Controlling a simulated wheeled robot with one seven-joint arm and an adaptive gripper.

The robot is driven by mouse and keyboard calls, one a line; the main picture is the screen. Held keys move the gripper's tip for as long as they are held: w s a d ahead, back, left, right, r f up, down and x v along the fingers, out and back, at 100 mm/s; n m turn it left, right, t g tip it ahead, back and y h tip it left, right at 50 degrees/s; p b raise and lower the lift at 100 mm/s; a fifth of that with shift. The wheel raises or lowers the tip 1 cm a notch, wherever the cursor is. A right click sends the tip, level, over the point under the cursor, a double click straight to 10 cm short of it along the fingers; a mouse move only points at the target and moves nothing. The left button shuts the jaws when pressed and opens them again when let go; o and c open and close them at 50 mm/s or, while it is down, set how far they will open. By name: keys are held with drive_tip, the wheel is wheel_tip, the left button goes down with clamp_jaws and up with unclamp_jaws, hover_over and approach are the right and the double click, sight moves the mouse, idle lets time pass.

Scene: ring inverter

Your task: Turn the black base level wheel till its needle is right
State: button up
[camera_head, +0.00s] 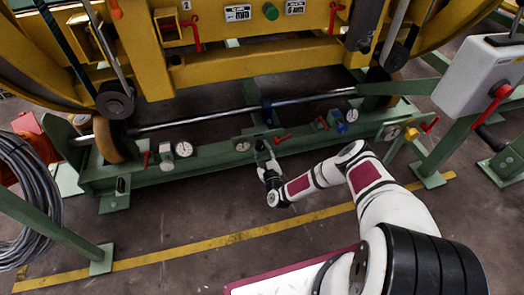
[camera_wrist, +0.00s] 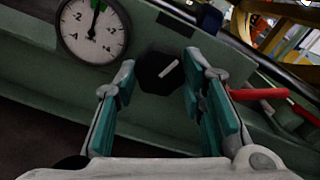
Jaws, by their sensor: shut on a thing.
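The black wheel (camera_wrist: 158,70) is a small faceted knob with a white line on its face, set on the green beam. My gripper (camera_wrist: 159,72) is shut on it, with one teal-padded finger at each side. A round white gauge (camera_wrist: 92,30) sits just left of the wheel in the wrist view. Its dark needle points almost straight up, near a green mark at the top edge, where the view cuts the dial. In the head view my gripper (camera_head: 263,150) is at the front of the beam, right of the small gauge (camera_head: 242,146), and hides the wheel.
The green beam (camera_head: 215,155) carries other dials (camera_head: 183,149) and red levers (camera_head: 283,138). A red handle (camera_wrist: 258,94) lies close to my right finger in the wrist view. A grey box (camera_head: 478,75) with a red handle stands at right.

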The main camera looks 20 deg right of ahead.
drive_tip(key=shift+s+f, duration=0.1)
drive_tip(key=o, duration=1.1)
drive_tip(key=shift+o, duration=0.2)
drive_tip(key=s, duration=1.2)
drive_tip(key=shift+w, duration=0.1)
